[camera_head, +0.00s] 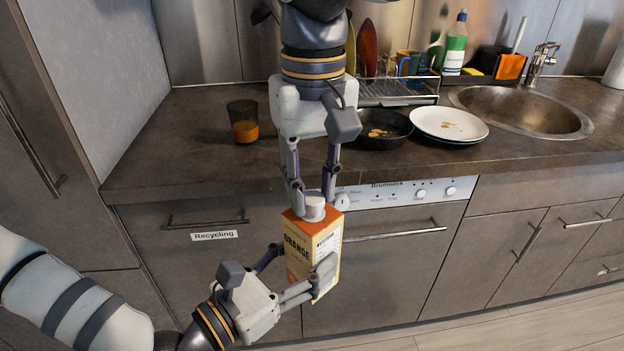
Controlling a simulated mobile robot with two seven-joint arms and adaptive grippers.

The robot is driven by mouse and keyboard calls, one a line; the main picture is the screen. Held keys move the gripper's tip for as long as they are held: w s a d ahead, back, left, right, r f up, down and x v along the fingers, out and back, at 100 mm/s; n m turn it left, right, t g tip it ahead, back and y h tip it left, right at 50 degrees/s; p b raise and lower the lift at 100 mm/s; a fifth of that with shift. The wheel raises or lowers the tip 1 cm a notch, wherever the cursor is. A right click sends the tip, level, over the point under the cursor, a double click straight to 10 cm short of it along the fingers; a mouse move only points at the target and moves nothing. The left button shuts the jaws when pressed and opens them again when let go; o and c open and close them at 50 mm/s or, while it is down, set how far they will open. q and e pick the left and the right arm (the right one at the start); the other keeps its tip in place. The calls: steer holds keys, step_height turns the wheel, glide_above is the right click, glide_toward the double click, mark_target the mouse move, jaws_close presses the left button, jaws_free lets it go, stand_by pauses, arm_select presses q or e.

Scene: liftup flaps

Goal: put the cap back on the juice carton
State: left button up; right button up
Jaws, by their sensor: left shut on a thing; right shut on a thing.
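An orange and white juice carton (297,257) is held upright in front of the counter's front edge. My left gripper (298,278) is shut on the lower part of the carton, its fingers on either side. My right gripper (313,195) points down from above and is shut on the white cap (314,201). The cap is at the carton's top, over the spout; whether it is seated or only touching cannot be told. The spout itself is hidden by the cap and fingers.
On the counter (190,135) stand a glass with orange juice (243,128), a dark pan (383,140) and stacked white plates (449,122). A dish rack (395,99) and a sink (525,112) are behind. Below are drawers and the dishwasher (390,250).

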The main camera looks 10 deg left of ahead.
steer(key=shift+f, duration=0.35)
steer(key=shift+o, duration=0.2)
steer(key=m, duration=0.5)
steer(key=shift+d, duration=0.1)
steer(key=m, duration=0.3)
steer(key=shift+c, duration=0.2)
steer(key=m, duration=0.5)
steer(key=o, duration=0.7)
steer(key=shift+r, duration=2.35)
steer(key=shift+c, duration=0.2)
